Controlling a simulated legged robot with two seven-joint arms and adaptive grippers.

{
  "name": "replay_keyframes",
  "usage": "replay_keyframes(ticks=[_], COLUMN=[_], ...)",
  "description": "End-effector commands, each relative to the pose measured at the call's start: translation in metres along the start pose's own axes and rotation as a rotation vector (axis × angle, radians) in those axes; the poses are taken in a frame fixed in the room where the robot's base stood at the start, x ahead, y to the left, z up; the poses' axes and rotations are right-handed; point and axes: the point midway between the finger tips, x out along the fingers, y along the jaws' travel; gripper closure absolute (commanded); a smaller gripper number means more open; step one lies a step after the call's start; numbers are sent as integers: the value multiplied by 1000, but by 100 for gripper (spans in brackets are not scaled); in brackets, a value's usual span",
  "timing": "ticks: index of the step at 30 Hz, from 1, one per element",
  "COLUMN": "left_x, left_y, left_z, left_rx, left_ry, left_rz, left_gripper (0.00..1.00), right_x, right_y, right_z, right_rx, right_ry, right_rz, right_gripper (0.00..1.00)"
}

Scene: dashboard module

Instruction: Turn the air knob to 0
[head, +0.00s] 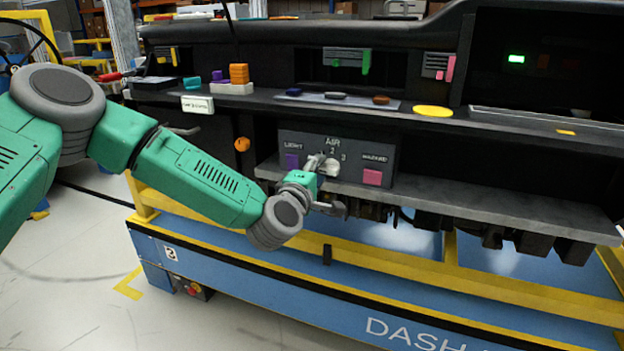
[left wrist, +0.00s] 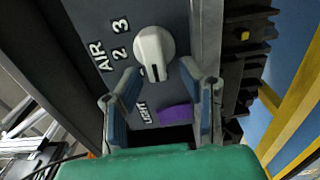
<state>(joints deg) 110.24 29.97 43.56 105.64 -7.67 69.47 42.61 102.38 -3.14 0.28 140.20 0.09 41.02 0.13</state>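The white round air knob (head: 330,168) sits on the grey panel under the word AIR, with 2 and 3 visible beside it. In the left wrist view the knob (left wrist: 154,54) has a dark pointer line on its side nearest my gripper. My left gripper (head: 315,165) is at the panel, just left of the knob in the head view. In the left wrist view its two fingers (left wrist: 160,74) are apart, with the knob just beyond and between their tips; contact cannot be told. My right gripper is not in view.
A purple LIGHT button (head: 292,160) is left of the knob and a pink HAZARD button (head: 373,177) is right. A grey ledge (head: 450,197) runs below the panel. Colored blocks (head: 239,76) and a yellow disc (head: 432,111) lie on the shelf above.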

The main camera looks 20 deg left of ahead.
Motion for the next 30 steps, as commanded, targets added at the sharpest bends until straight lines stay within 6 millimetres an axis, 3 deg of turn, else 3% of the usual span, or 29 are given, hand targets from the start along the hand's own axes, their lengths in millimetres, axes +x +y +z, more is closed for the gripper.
replay_keyframes(ticks=[15, 21, 30], left_x=[-96, -110, -111], left_y=[-3, -3, -3], left_z=[-1, -2, -2], left_rx=[-1, -1, -1], left_ry=[0, 2, 2], left_rz=[-5, -3, -3], left_gripper=[66, 66, 66], right_x=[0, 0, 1], right_y=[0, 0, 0], right_z=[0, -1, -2], right_rx=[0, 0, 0], right_ry=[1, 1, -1], right_rz=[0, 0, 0], right_gripper=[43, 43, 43])
